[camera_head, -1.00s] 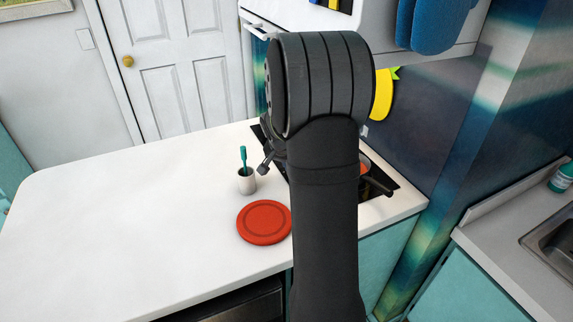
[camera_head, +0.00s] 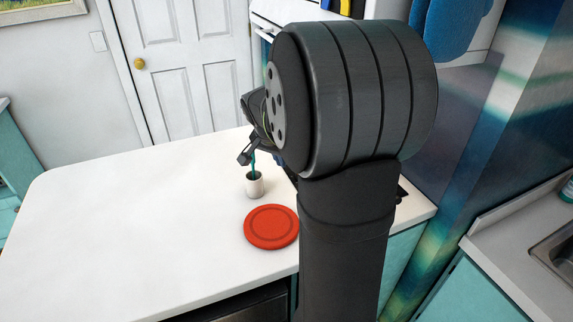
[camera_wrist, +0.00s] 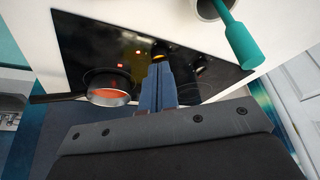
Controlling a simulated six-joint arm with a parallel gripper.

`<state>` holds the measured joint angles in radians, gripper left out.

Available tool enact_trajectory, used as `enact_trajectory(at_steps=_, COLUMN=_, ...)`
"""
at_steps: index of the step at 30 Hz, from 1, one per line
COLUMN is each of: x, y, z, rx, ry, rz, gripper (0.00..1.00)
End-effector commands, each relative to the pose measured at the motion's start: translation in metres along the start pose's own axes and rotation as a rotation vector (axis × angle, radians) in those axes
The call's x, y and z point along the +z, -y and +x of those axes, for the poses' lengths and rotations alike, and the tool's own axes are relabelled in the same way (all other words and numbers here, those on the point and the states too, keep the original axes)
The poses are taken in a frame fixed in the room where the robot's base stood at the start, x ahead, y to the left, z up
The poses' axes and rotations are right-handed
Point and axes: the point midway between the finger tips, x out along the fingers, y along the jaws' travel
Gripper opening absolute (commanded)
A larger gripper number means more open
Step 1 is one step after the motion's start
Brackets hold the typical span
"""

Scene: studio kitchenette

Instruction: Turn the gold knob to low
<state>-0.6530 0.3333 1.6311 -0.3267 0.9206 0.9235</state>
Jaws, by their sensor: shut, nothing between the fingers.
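My gripper (camera_wrist: 159,72) is shut and empty in the wrist view, its blue fingers together over the black cooktop (camera_wrist: 85,45). Small dark knobs show on the cooktop just beyond and to the right of the fingertips. I cannot tell whether the fingers touch any knob. In the head view my arm hides nearly all of the cooktop and the knobs.
A pan (camera_wrist: 108,96) with orange-red contents sits on the cooktop, left of my fingers. A white cup (camera_head: 254,186) with a teal utensil (camera_wrist: 240,42) stands close by on the white counter (camera_head: 140,220). A red plate (camera_head: 271,227) lies in front. The left counter is clear.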

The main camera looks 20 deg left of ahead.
Motion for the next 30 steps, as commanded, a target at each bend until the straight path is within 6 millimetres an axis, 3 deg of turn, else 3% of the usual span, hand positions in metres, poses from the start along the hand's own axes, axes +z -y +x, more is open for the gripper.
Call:
enact_trajectory(at_steps=5, x=0.001, y=0.0, z=0.024, rx=0.002, ry=0.003, rz=-0.002, gripper=0.0)
enact_trajectory(at_steps=16, x=0.001, y=-0.001, z=0.101, rx=0.003, ry=0.004, rz=-0.002, gripper=0.0)
enact_trajectory(at_steps=22, x=-0.027, y=0.0, z=0.109, rx=0.0, ry=0.0, rz=0.0, gripper=0.0)
enact_trajectory(at_steps=30, x=-0.037, y=0.0, z=0.113, rx=0.0, ry=0.0, rz=-0.002, gripper=0.0)
